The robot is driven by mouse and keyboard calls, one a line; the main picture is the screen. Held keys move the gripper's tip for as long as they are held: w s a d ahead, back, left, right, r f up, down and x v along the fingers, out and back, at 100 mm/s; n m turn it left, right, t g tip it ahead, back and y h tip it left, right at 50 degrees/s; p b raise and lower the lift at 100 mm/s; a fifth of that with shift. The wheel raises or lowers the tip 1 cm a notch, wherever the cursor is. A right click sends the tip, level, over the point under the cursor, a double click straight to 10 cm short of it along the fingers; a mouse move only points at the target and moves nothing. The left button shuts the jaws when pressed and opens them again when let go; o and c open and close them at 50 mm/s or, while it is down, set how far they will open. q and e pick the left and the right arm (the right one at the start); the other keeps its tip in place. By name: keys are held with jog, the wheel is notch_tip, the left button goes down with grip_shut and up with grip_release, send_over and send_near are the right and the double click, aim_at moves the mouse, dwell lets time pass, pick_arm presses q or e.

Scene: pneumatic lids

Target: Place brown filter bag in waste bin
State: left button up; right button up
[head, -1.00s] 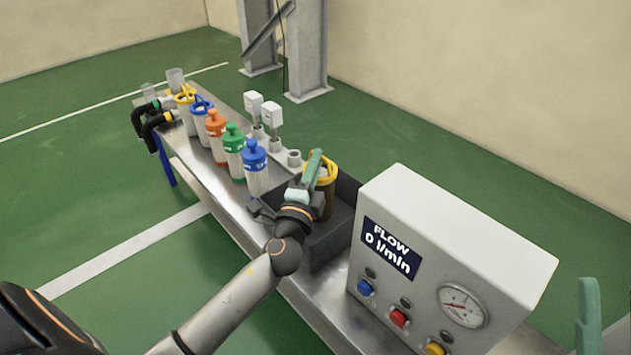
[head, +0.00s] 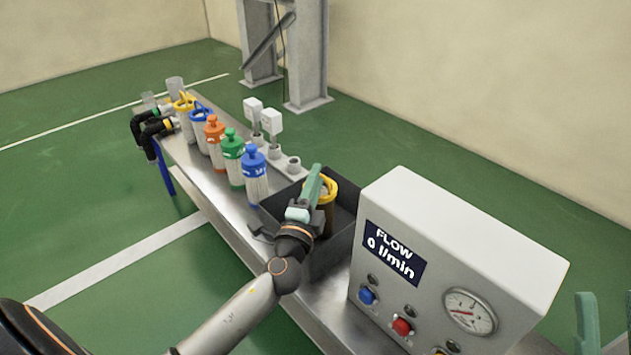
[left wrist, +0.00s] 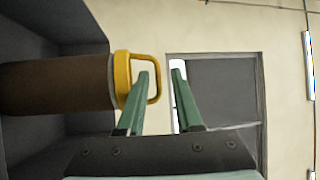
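The brown filter bag (head: 327,218) has a yellow ring and handle (head: 330,188) at its top. It stands upright inside the dark grey open waste bin (head: 337,251) on the bench. In the left wrist view the bag (left wrist: 55,86) lies across the left side, with its handle (left wrist: 152,78) toward my fingers. My left gripper (head: 316,186) is at the bin, beside the bag's top. Its green fingers (left wrist: 160,85) are apart, and one overlaps the handle's edge in view. Whether they touch is unclear. My right gripper (head: 587,318) is partly seen at the lower right.
The flow panel box (head: 450,245) stands right of the bin. Left of the bin are a blue-capped canister (head: 255,180), a green-capped one (head: 233,160) and an orange-capped one (head: 215,142). White fittings (head: 272,122) stand behind them. The metal bench edge (head: 205,195) runs in front.

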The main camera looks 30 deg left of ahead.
pick_arm(q)
jog(key=shift+f, duration=0.1)
jog(key=shift+s, duration=0.15)
jog(key=b+v, duration=0.1)
jog(key=v, duration=0.9)
jog(key=shift+s, duration=0.15)
jog(key=shift+s+d, duration=0.2)
jog(key=shift+s, duration=0.45)
